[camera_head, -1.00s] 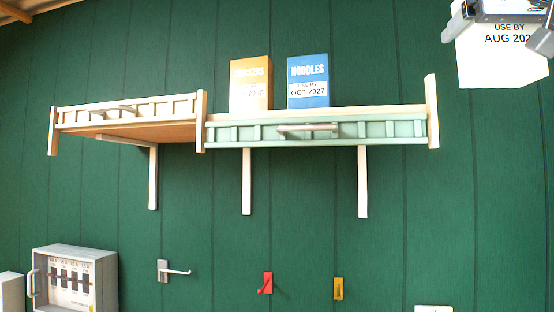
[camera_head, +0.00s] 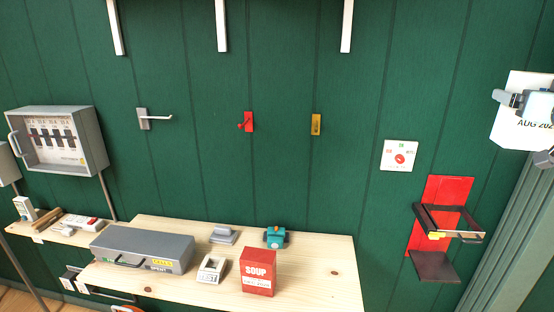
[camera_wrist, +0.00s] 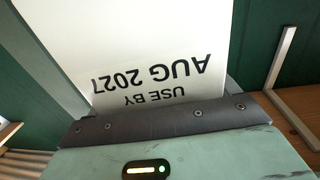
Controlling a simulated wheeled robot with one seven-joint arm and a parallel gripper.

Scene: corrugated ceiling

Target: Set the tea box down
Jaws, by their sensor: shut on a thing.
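The tea box is a white box (camera_head: 513,128) with a printed "USE BY AUG 2027" label, at the right edge of the head view. My gripper (camera_head: 527,127) is shut on it and holds it in the air in front of the green wall. In the wrist view the white box (camera_wrist: 150,40) fills the upper middle, with its label upside down. Its far end is cut off by the frame, and no surface shows touching it. The fingertips are not clear in the wrist view.
A wooden bench (camera_head: 320,262) bears a grey case (camera_head: 142,250), a red soup box (camera_head: 258,272) and small items; its right part is bare. A red wall holder (camera_head: 447,215) hangs right of it. Shelf brackets (camera_head: 222,25) show at the top. A grey breaker box (camera_head: 57,140) is at left.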

